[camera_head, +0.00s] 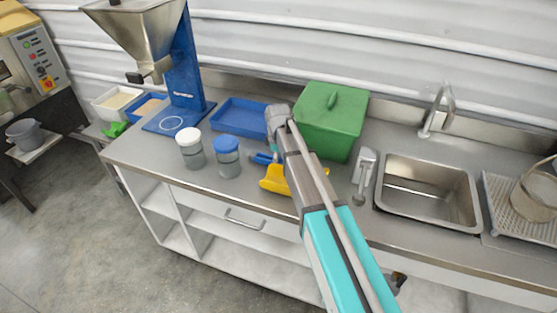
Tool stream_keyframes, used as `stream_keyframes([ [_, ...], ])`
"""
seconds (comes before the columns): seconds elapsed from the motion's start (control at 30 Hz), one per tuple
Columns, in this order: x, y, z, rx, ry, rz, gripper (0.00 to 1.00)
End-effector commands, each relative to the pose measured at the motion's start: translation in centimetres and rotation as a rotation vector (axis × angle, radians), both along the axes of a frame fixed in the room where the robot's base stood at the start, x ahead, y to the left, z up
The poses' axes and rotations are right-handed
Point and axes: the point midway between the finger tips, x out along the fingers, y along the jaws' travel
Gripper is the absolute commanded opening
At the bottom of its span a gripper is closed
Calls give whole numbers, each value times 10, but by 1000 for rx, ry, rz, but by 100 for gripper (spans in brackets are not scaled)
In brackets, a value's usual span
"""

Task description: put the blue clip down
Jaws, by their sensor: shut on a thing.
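My arm reaches in from the lower right, and its wrist is above the counter between the blue tray and the green box. My gripper (273,150) points down below the wrist and is partly hidden by my arm. It is shut on a small blue piece, which looks like the blue clip (263,158). The clip is just behind the yellow scoop (274,180); whether it touches the counter or the scoop I cannot tell.
A blue tray (238,117), a green lidded box (331,118), a white-lidded jar (191,150) and a blue-lidded jar (227,157) stand close by. A hopper (140,32) is at the left, a sink (427,192) at the right. Bare counter (150,152) shows at the front left.

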Motion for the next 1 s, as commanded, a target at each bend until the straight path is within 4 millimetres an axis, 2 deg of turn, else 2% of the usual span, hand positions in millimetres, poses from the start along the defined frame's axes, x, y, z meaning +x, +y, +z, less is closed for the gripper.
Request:
stream_keyframes([
  [0.13, 0, 0, -4, 0, 0, 0, 3],
  [0.17, 0, 0, -3, 0, 0, 0, 48],
  [0.33, 0, 0, -3, 0, 0, 0, 80],
  [0.77, 0, 0, -2, 0, 0, 0, 81],
  [1.0, 0, 0, 5, 0, 0, 0, 81],
])
